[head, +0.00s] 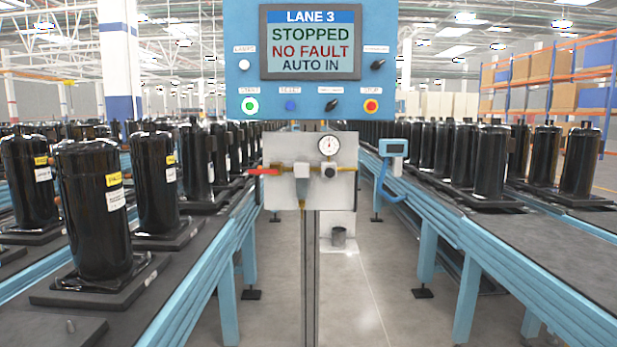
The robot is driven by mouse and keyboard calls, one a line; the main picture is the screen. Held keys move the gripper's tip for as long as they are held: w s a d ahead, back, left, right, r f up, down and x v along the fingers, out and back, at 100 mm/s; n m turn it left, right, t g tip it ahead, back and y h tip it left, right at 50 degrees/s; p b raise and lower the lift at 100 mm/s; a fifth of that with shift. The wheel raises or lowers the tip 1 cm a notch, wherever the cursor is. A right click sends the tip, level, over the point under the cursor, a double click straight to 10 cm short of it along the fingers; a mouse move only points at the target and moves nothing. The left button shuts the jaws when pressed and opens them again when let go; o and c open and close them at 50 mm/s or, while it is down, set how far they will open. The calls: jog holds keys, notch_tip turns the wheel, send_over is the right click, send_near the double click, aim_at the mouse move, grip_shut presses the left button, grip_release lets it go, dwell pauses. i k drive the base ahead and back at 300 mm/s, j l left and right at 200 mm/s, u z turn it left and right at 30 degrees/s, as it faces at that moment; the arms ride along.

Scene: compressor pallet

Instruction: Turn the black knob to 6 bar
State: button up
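A round white pressure gauge (329,145) sits on the pale plate (278,148) below the control panel. Its needle seems to point roughly upward, but the scale is too small to read. My gripper is not in view.
A red lever handle (263,171) sticks out left of the plate, beside a pale filter body (302,172). The screen (310,62) reads "LANE 3 STOPPED NO FAULT AUTO IN". Conveyors (190,262) with black compressors flank both sides. A blue handheld scanner-like device (392,150) hangs right.

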aim_at(329, 172)
jog(key=i+j, duration=0.15)
jog(key=i, duration=0.4)
jog(key=i+j, duration=0.2)
jog(key=i, duration=0.35)
jog(key=i+j, duration=0.15)
jog(key=i, duration=0.4)
jog(key=i+j, duration=0.2)
jog(key=i, duration=0.35)
